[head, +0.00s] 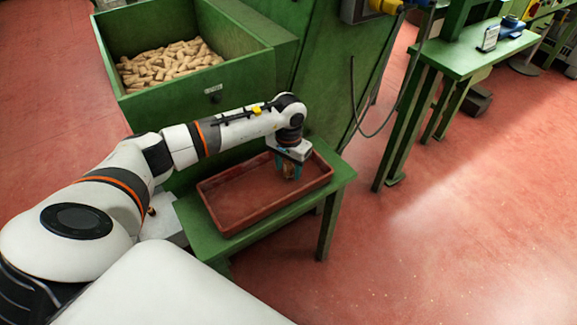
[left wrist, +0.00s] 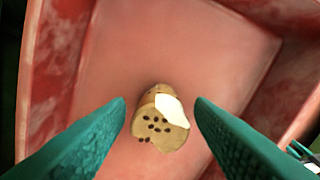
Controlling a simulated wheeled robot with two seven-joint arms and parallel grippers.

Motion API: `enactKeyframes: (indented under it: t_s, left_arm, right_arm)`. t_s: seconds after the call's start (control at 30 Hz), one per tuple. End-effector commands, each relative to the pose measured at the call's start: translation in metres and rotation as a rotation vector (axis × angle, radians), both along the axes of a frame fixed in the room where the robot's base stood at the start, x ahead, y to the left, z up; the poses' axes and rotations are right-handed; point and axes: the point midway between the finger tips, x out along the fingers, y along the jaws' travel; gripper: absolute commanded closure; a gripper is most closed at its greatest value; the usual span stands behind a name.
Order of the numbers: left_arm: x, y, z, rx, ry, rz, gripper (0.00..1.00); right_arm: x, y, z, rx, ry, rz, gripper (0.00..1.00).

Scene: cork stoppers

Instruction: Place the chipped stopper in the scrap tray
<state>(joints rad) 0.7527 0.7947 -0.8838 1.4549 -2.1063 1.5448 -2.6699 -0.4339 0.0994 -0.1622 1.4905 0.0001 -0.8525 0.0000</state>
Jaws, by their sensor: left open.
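The chipped stopper (left wrist: 160,116) is a tan cork with dark specks on its end face and a pale chipped patch. In the left wrist view it is inside the reddish-brown scrap tray (head: 229,229), between my left fingertips, with a gap on each side. I cannot tell for sure whether it rests on the tray floor (left wrist: 180,45). My left gripper (head: 288,176) points down inside the tray near its far right end. Its teal fingers are open and partly hide the stopper in the head view. My right gripper is not in view.
The tray stands on a small green table (head: 336,184). Behind it is a green bin (head: 190,107) holding many corks (head: 165,66). Another green bench (head: 470,57) stands at the upper right, with hanging cables (head: 383,110) near it. Red floor is clear at the lower right.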

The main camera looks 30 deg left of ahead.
Motion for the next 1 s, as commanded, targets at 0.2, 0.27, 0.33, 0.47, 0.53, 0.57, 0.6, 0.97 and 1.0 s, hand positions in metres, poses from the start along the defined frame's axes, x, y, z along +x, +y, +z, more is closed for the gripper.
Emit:
enactKeyframes:
  t_s: [0.2,0.27,0.33,0.47,0.53,0.57,0.6,0.97,1.0]
  left_arm:
    - [0.002,0.001,0.051,0.002,-0.009,-0.001,0.51]
    - [0.002,0.001,0.064,0.001,-0.008,0.000,0.51]
    - [0.002,0.001,0.079,0.002,-0.007,-0.001,0.51]
    - [0.002,0.001,0.100,0.001,-0.007,0.001,0.51]
    - [0.001,0.001,0.108,0.000,-0.005,0.000,0.51]
    - [0.001,0.000,0.111,0.001,-0.004,0.000,0.51]
    - [0.001,0.000,0.113,0.001,-0.004,0.000,0.51]
    - [0.001,0.000,0.117,0.000,-0.003,0.000,0.51]
    - [0.001,0.000,0.117,0.000,-0.003,0.000,0.51]
  right_arm:
    - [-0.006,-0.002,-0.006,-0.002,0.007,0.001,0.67]
    - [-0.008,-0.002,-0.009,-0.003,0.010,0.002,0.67]
    - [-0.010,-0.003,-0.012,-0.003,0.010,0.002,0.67]
    - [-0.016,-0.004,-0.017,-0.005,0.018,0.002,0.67]
    - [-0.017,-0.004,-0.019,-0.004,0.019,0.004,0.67]
    - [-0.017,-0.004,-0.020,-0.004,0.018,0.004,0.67]
    - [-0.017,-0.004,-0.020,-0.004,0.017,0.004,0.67]
    - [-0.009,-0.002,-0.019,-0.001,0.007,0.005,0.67]
    - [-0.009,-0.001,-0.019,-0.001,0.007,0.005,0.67]
